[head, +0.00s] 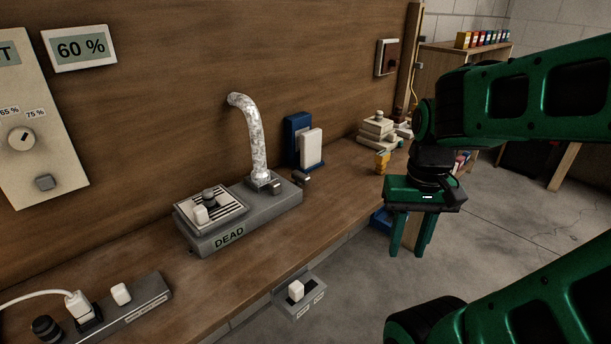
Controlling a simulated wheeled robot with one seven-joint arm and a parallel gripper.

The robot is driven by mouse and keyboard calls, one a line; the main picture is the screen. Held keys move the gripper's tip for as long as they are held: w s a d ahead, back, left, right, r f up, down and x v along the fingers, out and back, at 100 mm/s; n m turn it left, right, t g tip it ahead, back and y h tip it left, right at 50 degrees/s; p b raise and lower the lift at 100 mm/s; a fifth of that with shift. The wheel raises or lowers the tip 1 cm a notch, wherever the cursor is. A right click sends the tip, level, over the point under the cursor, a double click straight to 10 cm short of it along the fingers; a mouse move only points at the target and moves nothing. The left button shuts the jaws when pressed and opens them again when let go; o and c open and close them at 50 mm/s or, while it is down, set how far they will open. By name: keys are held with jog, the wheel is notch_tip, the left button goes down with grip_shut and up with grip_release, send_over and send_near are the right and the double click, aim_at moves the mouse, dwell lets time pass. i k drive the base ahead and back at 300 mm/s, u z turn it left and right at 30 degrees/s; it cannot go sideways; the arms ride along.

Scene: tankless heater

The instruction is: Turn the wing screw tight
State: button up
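A grey unit labelled DEAD (230,236) sits on the wooden bench in the head view. A silvery flexible duct (257,150) rises from its right end and bends into the wooden wall. Small grey pieces (277,187) sit at the duct's foot. A striped plate (232,206) on its left end carries a white block (201,214) and a dark round knob (209,194). I cannot tell for sure which small part is the wing screw. My gripper (406,250) points down, open and empty, right of the bench's front edge and apart from the unit.
A blue-and-white block (305,145) and a stack of pale pieces (376,128) stand farther back on the bench. A power strip (130,305) lies at front left. A switch box (299,293) juts from the bench front. Floor right of the bench is largely clear.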

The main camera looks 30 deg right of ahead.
aim_at(300, 177)
jog(key=z, duration=1.15)
jog(key=k, duration=0.6)
jog(key=u, duration=0.95)
jog(key=i, duration=1)
jog(key=z, duration=0.05)
